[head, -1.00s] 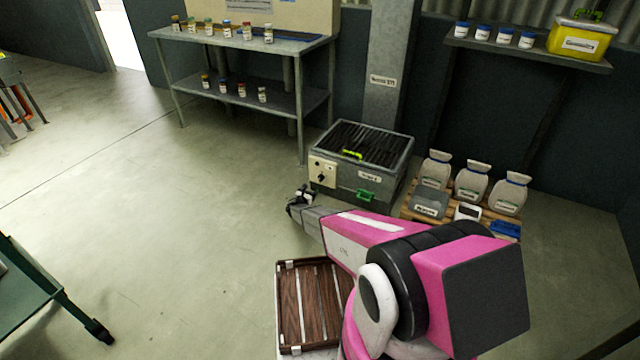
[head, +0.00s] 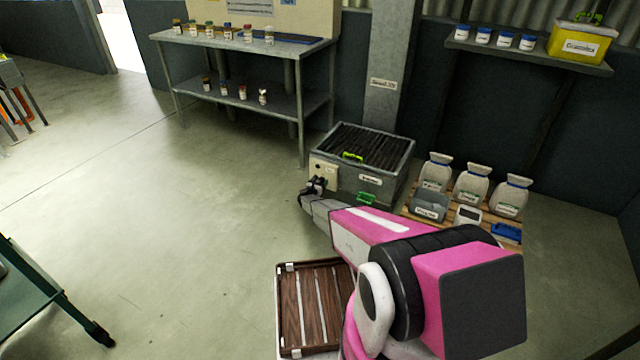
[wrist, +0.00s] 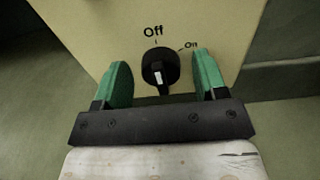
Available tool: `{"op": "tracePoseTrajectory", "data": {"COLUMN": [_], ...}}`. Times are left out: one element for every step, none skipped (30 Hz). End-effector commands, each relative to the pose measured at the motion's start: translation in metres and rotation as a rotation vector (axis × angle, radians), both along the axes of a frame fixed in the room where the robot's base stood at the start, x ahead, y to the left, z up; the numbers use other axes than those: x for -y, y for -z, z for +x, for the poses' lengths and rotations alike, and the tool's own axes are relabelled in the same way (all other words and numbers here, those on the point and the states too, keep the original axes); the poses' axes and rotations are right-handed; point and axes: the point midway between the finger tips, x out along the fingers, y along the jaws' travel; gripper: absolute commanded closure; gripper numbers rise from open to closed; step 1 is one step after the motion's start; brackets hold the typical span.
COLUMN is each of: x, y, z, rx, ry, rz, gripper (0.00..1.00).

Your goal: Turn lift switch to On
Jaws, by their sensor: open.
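In the wrist view a black rotary switch knob (wrist: 160,67) sits on a cream panel (wrist: 90,25). The label "Off" is printed above it and "On" to its upper right. A white mark on the knob runs downward from its middle. My gripper (wrist: 163,80) is open, with one green finger on each side of the knob and visible gaps to it.
A brown slatted tray (head: 312,305) is nearer me. A metal table (head: 240,45) with jars is behind.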

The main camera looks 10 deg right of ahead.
Motion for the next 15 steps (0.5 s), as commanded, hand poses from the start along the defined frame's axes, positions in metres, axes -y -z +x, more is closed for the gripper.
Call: {"op": "tracePoseTrajectory", "data": {"x": [0.0, 0.0, -0.0001, -0.0001, -0.0001, -0.0001, -0.0002, -0.0002, -0.0001, -0.0001, -0.0001, -0.0001, -0.0001, -0.0001, -0.0001], "y": [0.0, 0.0, -0.0001, -0.0001, -0.0001, -0.0001, 0.0, -0.0001, -0.0001, -0.0001, -0.0001, -0.0001, 0.0, 0.0, 0.0], "z": [-0.0002, -0.0002, -0.0003, -0.0003, -0.0003, -0.0003, -0.0004, -0.0004, -0.0004, -0.0004, -0.0004, -0.0004, -0.0004, -0.0004, -0.0004], "rx": [0.0, 0.0, 0.0, 0.0, 0.0, 0.0, 0.0, 0.0, 0.0, 0.001, 0.001, 0.002, 0.004, 0.006, 0.009], "ry": [0.0, 0.0, 0.0, 0.0, 0.0, 0.0, 0.0, 0.0, 0.001, 0.001, 0.001, 0.001, 0.001, 0.001, 0.001], "rz": [0.0, 0.0, 0.0, 0.0, 0.0, 0.0, 0.0, 0.0, 0.0, 0.001, 0.001, 0.003, 0.005, 0.008, 0.013], "gripper": [0.34, 0.34, 0.47, 0.57, 0.67, 0.8, 0.82, 0.82, 0.82, 0.82, 0.82, 0.82, 0.82, 0.82, 0.82]}}
